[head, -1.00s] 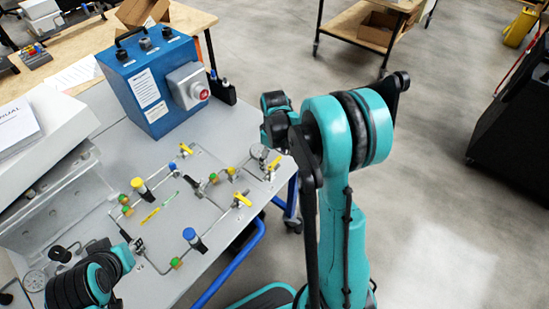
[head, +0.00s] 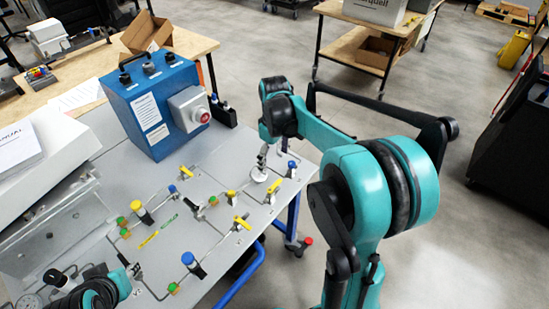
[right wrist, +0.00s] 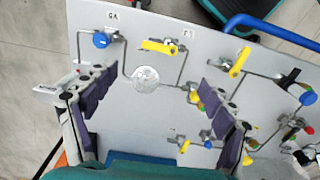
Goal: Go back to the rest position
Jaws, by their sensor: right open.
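My right arm reaches in from the right in the head view, its wrist (head: 278,112) above the far right edge of the grey panel table (head: 225,160). The right gripper's fingers are hard to make out there. In the right wrist view my right gripper (right wrist: 150,88) is open, its two dark-padded fingers wide apart with nothing held. The round gauge (right wrist: 145,78) on the panel shows between them; it also shows in the head view (head: 259,175). My left arm (head: 100,290) is at the lower left; its gripper's opening cannot be made out.
A blue box (head: 155,110) with a red button stands at the panel's back. Yellow valve handles (head: 241,223) and tubing cover the panel. A white case (head: 45,150) lies at left.

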